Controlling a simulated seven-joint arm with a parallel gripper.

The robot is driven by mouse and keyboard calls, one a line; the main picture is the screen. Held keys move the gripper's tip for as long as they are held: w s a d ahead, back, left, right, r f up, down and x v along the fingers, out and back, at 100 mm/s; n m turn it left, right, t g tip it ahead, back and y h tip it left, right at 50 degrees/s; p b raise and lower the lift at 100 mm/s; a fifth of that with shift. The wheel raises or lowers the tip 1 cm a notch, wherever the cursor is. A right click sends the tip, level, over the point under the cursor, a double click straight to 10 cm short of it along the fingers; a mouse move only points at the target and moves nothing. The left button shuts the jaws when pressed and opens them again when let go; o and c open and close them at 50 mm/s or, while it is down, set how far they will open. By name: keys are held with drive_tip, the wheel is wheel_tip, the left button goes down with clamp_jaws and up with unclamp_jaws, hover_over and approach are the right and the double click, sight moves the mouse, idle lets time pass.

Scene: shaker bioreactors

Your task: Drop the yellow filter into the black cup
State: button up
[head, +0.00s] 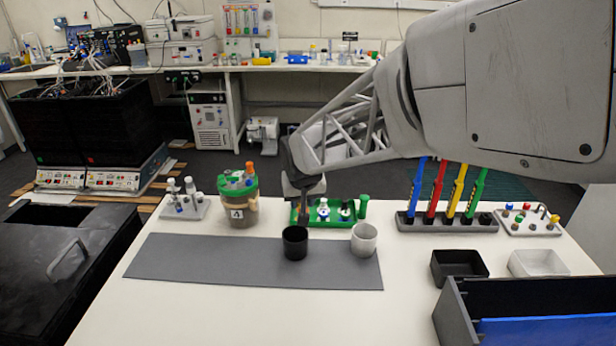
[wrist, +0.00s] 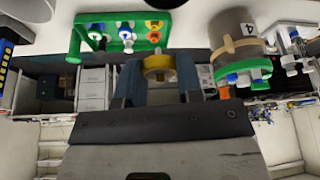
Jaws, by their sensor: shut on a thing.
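The black cup (head: 295,243) stands upright on the grey mat, left of a white cup (head: 364,240). My gripper (head: 303,205) points down just behind and above the black cup, in front of the green rack. In the wrist view my gripper (wrist: 159,72) is shut on the yellow filter (wrist: 158,66), which sits between the two fingertips. The filter cannot be made out in the head view. A dark rounded shape (wrist: 145,3) is cut off at the wrist view's top edge; I cannot tell for sure whether it is the black cup.
The green rack (head: 330,219) with small fittings stands behind the cups. A green-lidded bioreactor (head: 238,212) is to the left. A rack of coloured sticks (head: 447,225), a black tray (head: 458,277) and a white tray (head: 538,272) are right. The grey mat's left (head: 200,260) is clear.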

drive_tip(key=shift+f, duration=2.35)
drive_tip(key=o, duration=1)
drive_tip(key=shift+v, duration=3.9)
